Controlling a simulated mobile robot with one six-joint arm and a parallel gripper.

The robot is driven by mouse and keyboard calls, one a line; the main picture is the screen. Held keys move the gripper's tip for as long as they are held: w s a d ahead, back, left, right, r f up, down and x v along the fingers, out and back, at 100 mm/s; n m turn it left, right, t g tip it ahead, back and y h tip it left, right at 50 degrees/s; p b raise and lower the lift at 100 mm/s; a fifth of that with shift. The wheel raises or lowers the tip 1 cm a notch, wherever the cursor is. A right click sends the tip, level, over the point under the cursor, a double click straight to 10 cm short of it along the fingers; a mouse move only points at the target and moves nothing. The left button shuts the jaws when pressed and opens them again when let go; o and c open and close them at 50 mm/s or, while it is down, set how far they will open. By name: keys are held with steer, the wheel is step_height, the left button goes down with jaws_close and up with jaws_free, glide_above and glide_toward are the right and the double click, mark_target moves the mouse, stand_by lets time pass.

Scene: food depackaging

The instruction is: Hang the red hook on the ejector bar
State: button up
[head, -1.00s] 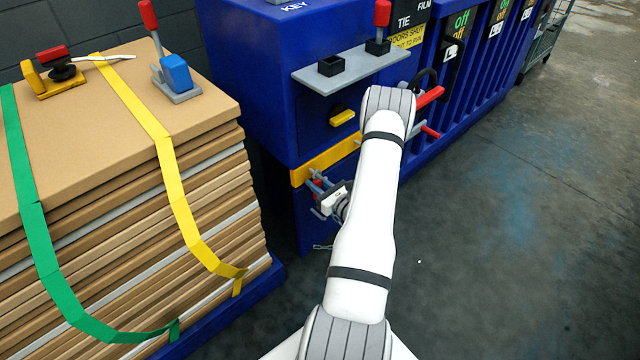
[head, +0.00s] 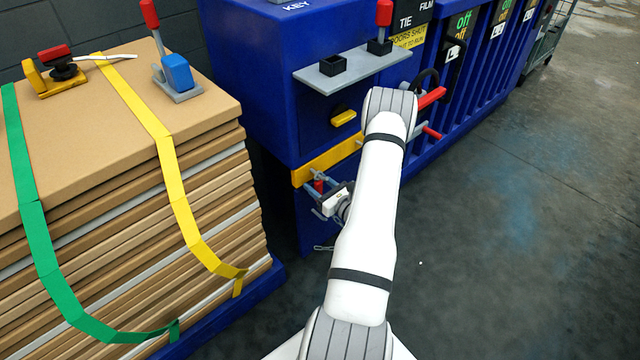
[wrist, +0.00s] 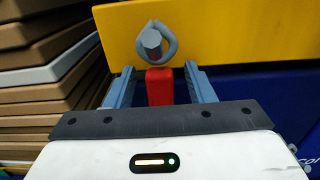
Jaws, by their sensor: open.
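The red hook (wrist: 160,87) shows in the wrist view as a red block below a grey open loop (wrist: 170,42). The loop appears around a grey round peg (wrist: 151,40) on the front of the yellow bar (wrist: 235,30). My gripper (wrist: 159,70) is open, with one blue-grey finger on each side of the red block and gaps between. In the head view, the yellow bar (head: 316,169) crosses the blue machine's front, and a little of the red hook (head: 319,186) shows between the fingers. My arm hides the bar's right part.
The blue machine (head: 240,70) carries a grey shelf (head: 375,62) above the bar and a yellow handle (head: 343,118). A strapped stack of cardboard (head: 90,150) stands close on the left. Red-ended levers (head: 432,98) are right of my arm. The floor at right is clear.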

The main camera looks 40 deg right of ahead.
steer(key=s, duration=1.2)
steer(key=shift+d, duration=0.45)
steer(key=w+a+r+n+g+y+p, duration=0.3)
steer(key=a+r+n+g+y+p, duration=0.8)
steer(key=a+r+n, duration=1.05)
steer(key=s+a+r+n+g+h+p, duration=0.2)
steer(key=s+a+r+g, duration=0.25)
steer(key=r, duration=0.25)
steer(key=s+a+r+n+g+h+p, duration=0.1)
steer(key=s+a+r+n+g+h, duration=0.15)
steer(key=a+r, duration=0.35)
steer(key=s+r+n+t+h+p, duration=0.1)
steer(key=s+r+n+h+p, duration=0.1)
steer(key=r, duration=0.6)
steer(key=s+d+r+n+t+h+p, duration=0.1)
steer(key=s+r+n+h+p, duration=0.2)
steer(key=r+n+h+p, duration=0.2)
step_height(320, 180, up, 3)
steer(key=shift+f+n+t+h, duration=0.15)
steer(key=shift+n+t+h, duration=0.2)
steer(key=shift+n, duration=0.75)
